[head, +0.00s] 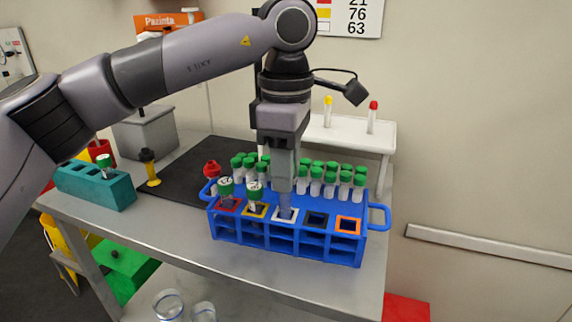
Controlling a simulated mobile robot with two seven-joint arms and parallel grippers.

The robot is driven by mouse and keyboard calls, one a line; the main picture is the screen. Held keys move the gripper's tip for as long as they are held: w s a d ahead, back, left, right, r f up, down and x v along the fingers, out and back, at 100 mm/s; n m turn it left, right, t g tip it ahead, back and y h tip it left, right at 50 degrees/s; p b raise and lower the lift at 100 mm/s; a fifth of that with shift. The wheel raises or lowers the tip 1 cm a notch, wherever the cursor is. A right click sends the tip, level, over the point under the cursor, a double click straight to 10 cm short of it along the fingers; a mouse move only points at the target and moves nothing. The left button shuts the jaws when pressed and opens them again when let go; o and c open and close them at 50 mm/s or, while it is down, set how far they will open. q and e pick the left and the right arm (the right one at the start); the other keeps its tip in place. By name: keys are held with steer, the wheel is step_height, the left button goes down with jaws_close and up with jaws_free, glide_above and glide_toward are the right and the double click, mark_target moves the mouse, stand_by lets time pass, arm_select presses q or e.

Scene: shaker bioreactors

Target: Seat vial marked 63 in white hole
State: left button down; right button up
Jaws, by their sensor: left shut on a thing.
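My left gripper (284,190) points straight down over the white-framed hole (275,215) at the front of the blue rack (285,245). It is shut on a vial, which its fingers mostly hide; no mark on it can be read. The fingertips reach the level of the hole, and I cannot tell how deep the vial sits. A green-capped vial (226,188) stands in the red-framed hole and another green-capped vial (255,192) in the yellow-framed hole. My right gripper is not in view.
Several green-capped vials (330,178) fill the rear of the rack. A red-capped vessel (212,172) stands by its left end. A teal block (95,187) holds one vial at the left. A white shelf (350,130) stands behind. A wall sign (355,15) reads 21, 76, 63.

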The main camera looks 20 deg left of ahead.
mark_target(286, 218)
arm_select(q)
steer(key=shift+f+b, duration=1.4)
steer(key=shift+f, duration=1.1)
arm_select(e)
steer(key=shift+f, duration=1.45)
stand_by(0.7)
arm_select(q)
steer(key=c, duration=0.8)
jaws_free()
steer(key=shift+r, duration=0.8)
step_height(286, 218, up, 6)
steer(key=shift+f+p, duration=0.2)
steer(key=shift+p, duration=0.15)
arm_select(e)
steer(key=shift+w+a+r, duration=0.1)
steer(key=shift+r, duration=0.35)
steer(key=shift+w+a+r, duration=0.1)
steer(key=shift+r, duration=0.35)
